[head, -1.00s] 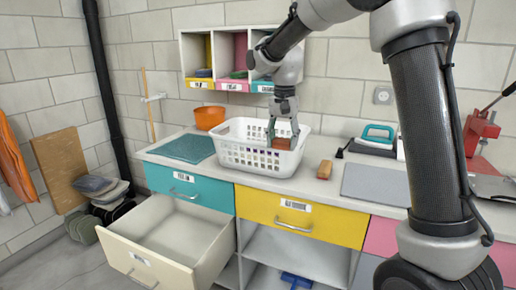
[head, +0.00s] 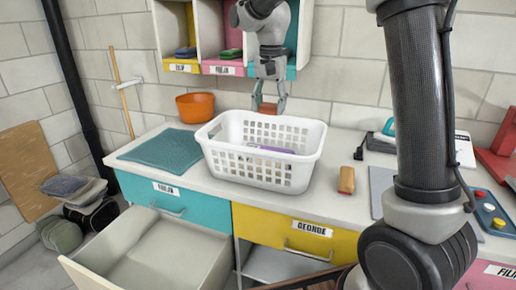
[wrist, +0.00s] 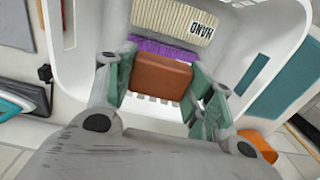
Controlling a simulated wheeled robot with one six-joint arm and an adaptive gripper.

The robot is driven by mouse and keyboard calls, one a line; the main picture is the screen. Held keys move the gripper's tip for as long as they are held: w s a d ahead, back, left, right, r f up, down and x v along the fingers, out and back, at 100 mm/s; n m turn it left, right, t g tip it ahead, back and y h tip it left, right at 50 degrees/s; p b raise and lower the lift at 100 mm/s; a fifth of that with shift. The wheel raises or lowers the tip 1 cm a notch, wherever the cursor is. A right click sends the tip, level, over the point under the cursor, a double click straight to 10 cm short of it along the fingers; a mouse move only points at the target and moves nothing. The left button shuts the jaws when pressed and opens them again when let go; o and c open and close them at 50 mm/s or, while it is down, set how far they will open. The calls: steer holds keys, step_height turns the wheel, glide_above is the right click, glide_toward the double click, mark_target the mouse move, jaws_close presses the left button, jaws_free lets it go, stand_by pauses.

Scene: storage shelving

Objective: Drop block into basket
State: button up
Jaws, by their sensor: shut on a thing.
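My gripper (head: 268,103) is shut on a reddish-brown block (head: 266,108), which shows close up in the wrist view (wrist: 160,76) between the green fingertips. The white perforated basket (head: 232,160) stands on the counter. In the head view the block is level with the top of the basket's back rim. In the wrist view it is seen against the basket's inside (wrist: 107,35).
An orange bowl (head: 197,107) and a teal mat (head: 163,150) are left of the basket. A wooden-handled brush (head: 347,180) lies to its right. Wall cubbies (head: 205,35) hang close behind my gripper. A drawer (head: 150,245) stands open below the counter.

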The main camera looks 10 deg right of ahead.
step_height(320, 180, down, 6)
steer(key=shift+r, duration=0.15)
stand_by(0.3)
steer(key=o, duration=1)
step_height(320, 180, up, 12)
